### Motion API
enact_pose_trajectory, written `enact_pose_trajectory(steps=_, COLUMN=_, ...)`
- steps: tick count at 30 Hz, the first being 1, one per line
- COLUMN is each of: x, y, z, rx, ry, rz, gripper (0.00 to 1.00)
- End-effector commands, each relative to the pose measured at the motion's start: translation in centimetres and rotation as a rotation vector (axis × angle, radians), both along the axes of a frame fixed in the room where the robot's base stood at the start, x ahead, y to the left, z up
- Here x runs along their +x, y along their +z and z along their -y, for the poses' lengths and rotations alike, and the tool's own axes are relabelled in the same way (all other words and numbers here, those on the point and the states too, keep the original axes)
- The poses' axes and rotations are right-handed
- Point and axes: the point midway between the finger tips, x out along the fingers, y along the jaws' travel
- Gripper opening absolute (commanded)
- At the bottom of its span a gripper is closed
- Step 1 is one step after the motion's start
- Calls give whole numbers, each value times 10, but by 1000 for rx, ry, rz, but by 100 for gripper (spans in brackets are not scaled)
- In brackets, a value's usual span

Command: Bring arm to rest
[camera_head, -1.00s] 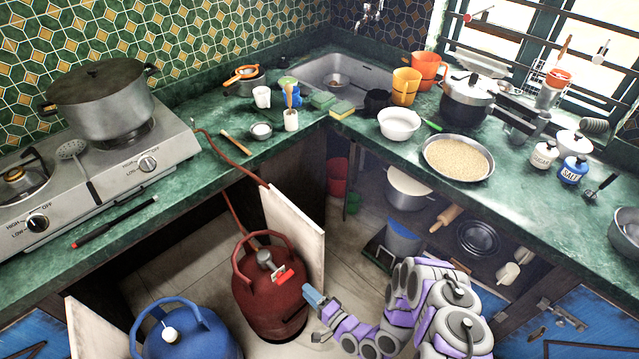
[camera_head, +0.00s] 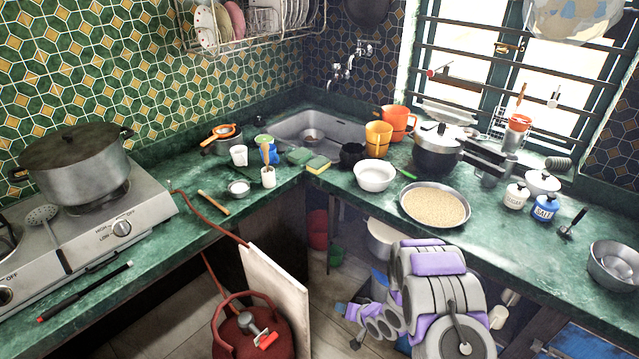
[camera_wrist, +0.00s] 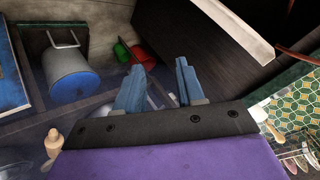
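My gripper (camera_head: 342,309) is low in the head view, at the end of my folded purple and grey arm. It is in front of the lower cabinet opening, to the right of the red gas cylinder (camera_head: 228,335) and apart from it. In the wrist view my gripper (camera_wrist: 158,75) shows two blue fingers with a clear gap and nothing between them. The cylinder carries a red valve handle (camera_head: 266,341). The gas hotplate (camera_head: 150,206) stands on the left counter, with a large lidded pot (camera_head: 80,175) on it.
A pale cabinet door panel (camera_head: 275,290) stands open beside the cylinder. A red hose (camera_head: 205,213) runs over the counter edge. The green counter (camera_head: 330,212) holds a pan of grain (camera_head: 435,206). Near the fingers, the wrist view shows a grey-blue bucket (camera_wrist: 72,75).

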Motion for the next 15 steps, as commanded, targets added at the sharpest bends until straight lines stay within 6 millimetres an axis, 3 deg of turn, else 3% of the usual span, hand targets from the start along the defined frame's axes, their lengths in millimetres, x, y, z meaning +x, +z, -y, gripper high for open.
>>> enact_pose_trajectory(steps=6, x=15, y=60, z=51, rx=-236, ry=-27, rz=-28, gripper=38)
enact_pose_trajectory(steps=15, x=-5, y=149, z=105, rx=-479, ry=-85, rz=-127, gripper=38)
